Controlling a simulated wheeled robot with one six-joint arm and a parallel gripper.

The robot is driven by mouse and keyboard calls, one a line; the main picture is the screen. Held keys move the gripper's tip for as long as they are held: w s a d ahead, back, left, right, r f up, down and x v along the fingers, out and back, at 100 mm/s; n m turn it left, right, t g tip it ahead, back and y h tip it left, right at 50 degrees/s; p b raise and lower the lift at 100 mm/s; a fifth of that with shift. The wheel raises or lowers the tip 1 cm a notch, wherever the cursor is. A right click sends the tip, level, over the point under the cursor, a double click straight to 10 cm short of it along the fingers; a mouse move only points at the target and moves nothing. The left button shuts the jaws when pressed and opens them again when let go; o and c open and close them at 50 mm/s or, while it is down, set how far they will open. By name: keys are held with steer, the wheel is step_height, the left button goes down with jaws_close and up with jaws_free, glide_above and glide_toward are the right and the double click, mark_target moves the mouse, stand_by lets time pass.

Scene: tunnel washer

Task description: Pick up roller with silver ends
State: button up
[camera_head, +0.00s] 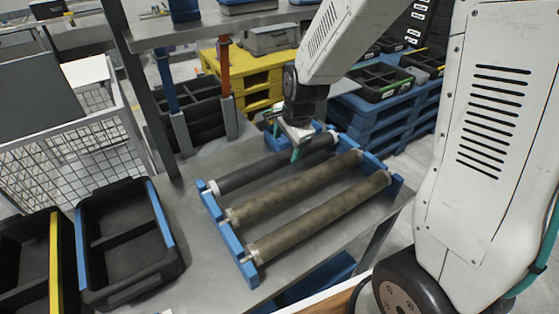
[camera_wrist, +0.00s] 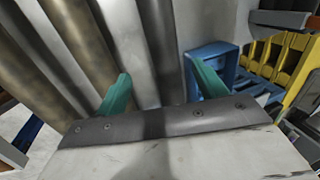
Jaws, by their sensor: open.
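Three long rollers lie side by side on a blue rack (camera_head: 228,242) on the grey table. The far roller (camera_head: 265,168) is dark grey with pale ends. The middle roller (camera_head: 295,188) and near roller (camera_head: 320,217) are mottled brown, with lighter ends; which ends are silver is hard to tell. My gripper (camera_head: 287,143) is open, over the right part of the dark roller. In the wrist view my green fingertips (camera_wrist: 161,78) are apart, with the dark roller (camera_wrist: 160,35) running between them in the picture. Contact cannot be told. The brown rollers (camera_wrist: 78,40) show at left.
Black bins (camera_head: 125,240) stand left of the rack. A post and an upper shelf (camera_head: 205,33) stand behind it. Blue pallets (camera_head: 375,120) and a yellow pallet (camera_head: 255,75) are beyond the table. Bare table (camera_head: 185,222) lies left of the rack.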

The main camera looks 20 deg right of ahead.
mark_target(280, 156)
steer(key=shift+w+x, duration=0.15)
steer(key=shift+x, duration=1.85)
steer(key=shift+w+x, duration=0.15)
steer(key=shift+x, duration=1.85)
steer(key=shift+a+r, duration=0.15)
jaws_close()
